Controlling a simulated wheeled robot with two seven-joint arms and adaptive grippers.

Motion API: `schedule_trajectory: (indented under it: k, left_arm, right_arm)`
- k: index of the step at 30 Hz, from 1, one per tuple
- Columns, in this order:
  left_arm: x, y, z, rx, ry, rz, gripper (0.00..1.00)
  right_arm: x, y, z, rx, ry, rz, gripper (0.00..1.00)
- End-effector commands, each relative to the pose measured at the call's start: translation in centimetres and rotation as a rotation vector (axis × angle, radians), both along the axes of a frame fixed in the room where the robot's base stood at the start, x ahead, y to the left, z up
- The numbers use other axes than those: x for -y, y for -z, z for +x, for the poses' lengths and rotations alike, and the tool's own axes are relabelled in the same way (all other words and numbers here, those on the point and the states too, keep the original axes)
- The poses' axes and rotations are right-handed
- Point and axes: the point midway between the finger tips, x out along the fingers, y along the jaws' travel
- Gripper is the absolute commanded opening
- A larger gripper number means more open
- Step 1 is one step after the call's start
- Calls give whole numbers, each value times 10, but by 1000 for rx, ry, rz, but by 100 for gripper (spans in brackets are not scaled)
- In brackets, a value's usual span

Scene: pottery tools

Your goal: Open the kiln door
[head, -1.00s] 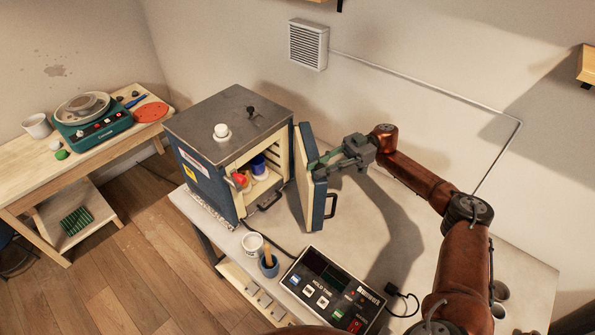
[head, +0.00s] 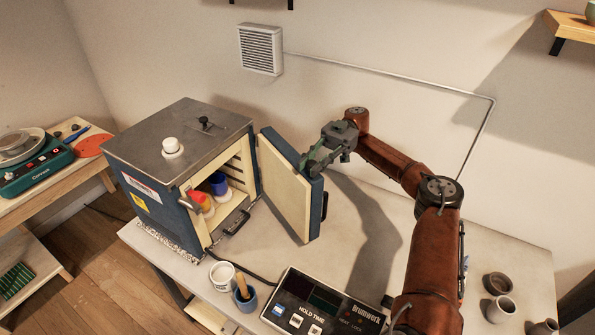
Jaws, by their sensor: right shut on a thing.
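The kiln (head: 160,205) is a blue box with a grey metal top, standing on the table. Its door (head: 284,185) stands wide open at the kiln's right side, its cream inner face turned toward me. The door has blue edges, and a dark handle shows in part at its right edge. My right gripper (head: 312,160) is shut on the upper part of the door's free edge. Inside the kiln, a red piece (head: 200,199) and a blue cup (head: 219,183) are visible. My left gripper is out of view.
A control box (head: 325,303), a white cup (head: 222,274) and a blue cup with a tool (head: 245,298) sit at the table's front. Several small dark pots (head: 499,307) stand at the right. Table behind the control box is clear.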

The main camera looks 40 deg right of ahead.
Motion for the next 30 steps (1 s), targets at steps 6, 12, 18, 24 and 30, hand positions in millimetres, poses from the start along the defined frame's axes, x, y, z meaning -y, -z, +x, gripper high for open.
schedule_trajectory:
  k: [6, 12, 18, 24, 30]
  left_arm:
    - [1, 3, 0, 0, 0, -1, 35]
    - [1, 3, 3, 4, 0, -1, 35]
    - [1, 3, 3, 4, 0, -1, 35]
    - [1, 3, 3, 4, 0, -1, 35]
    - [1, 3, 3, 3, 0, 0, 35]
  right_arm:
    - [8, 1, -4, -4, 19, 3, 0]
    - [8, 1, -5, -5, 18, 3, 0]
    - [8, 2, -5, -6, 15, 2, 27]
    - [7, 1, -3, -4, 15, 3, 27]
    - [6, 1, -3, -3, 16, 3, 22]
